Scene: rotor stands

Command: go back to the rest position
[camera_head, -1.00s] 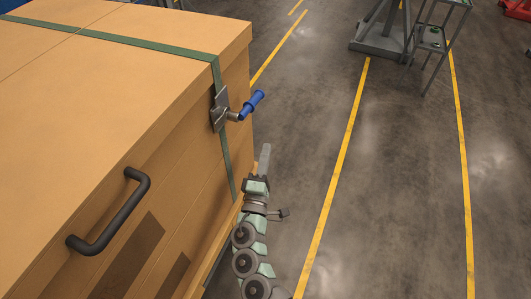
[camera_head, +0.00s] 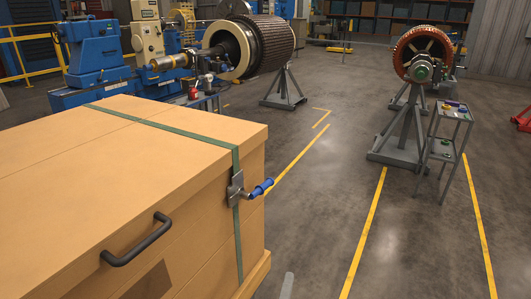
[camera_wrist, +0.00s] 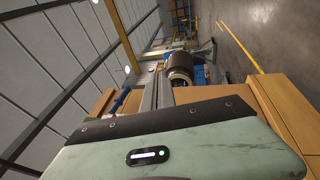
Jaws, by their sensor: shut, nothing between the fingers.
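My gripper (camera_head: 287,285) shows only as a grey fingertip at the bottom edge of the head view, to the right of a large wooden crate (camera_head: 150,190) and apart from it. In the wrist view my gripper (camera_wrist: 160,78) has its fingers together with nothing between them. The rest of my arm is out of the head view. The crate has a green strap (camera_head: 165,123) with a metal ratchet and a blue handle (camera_head: 261,188). A blue handle (camera_wrist: 119,101) also shows beside the fingers in the wrist view.
A black handle (camera_head: 137,241) juts from the crate's side. Behind are a blue machine (camera_head: 93,52), a large rotor (camera_head: 268,42) on a stand, a copper-coloured rotor (camera_head: 423,50) on another stand and a grey cart (camera_head: 447,133).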

